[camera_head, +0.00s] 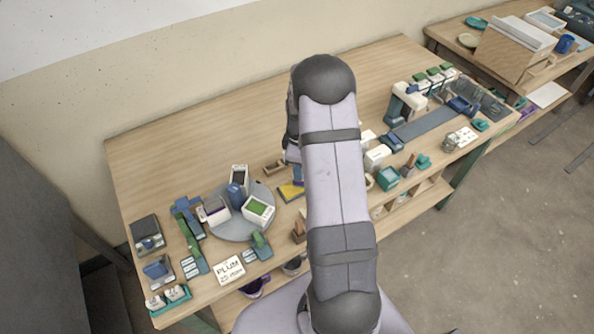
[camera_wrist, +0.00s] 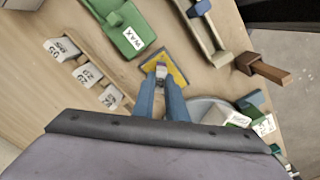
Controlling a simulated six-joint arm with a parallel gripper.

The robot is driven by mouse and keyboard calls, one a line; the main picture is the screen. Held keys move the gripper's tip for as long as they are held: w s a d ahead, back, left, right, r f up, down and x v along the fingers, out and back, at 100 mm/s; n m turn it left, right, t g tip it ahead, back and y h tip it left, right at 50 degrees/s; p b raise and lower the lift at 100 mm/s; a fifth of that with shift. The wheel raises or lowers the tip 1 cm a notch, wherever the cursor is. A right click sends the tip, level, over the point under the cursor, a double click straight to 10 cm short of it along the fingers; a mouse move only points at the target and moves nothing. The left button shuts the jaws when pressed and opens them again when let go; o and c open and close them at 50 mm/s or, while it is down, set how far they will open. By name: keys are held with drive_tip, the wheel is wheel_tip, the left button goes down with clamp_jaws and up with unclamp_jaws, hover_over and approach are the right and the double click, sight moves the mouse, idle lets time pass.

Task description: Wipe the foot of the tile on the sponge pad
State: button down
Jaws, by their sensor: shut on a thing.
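The sponge pad, yellow with a dark border, lies on the table; in the wrist view it (camera_wrist: 178,57) is just beyond my fingertips, and in the head view it (camera_head: 291,191) shows to the left of my arm. My gripper (camera_wrist: 162,76) has two blue fingers shut on a small pale grey tile (camera_wrist: 161,68). The tile appears over the near part of the pad in the wrist view. I cannot tell whether its foot touches the pad.
A green WAX box (camera_wrist: 125,32) is close to the pad, with several white numbered tags (camera_wrist: 86,74) beside it. A brown wooden block (camera_wrist: 268,69) is at right. A grey round plate (camera_head: 237,228) carries several containers. The table's back left is clear.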

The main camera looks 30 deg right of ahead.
drive_tip(key=shift+a, duration=0.1)
drive_tip(key=shift+a, duration=0.8)
drive_tip(key=shift+a, duration=0.15)
drive_tip(key=shift+a+p, duration=0.3)
drive_tip(key=shift+a, duration=0.45)
drive_tip(key=shift+d, duration=0.25)
drive_tip(key=shift+d, duration=0.7)
drive_tip(key=shift+d, duration=0.2)
drive_tip(key=shift+d, duration=0.7)
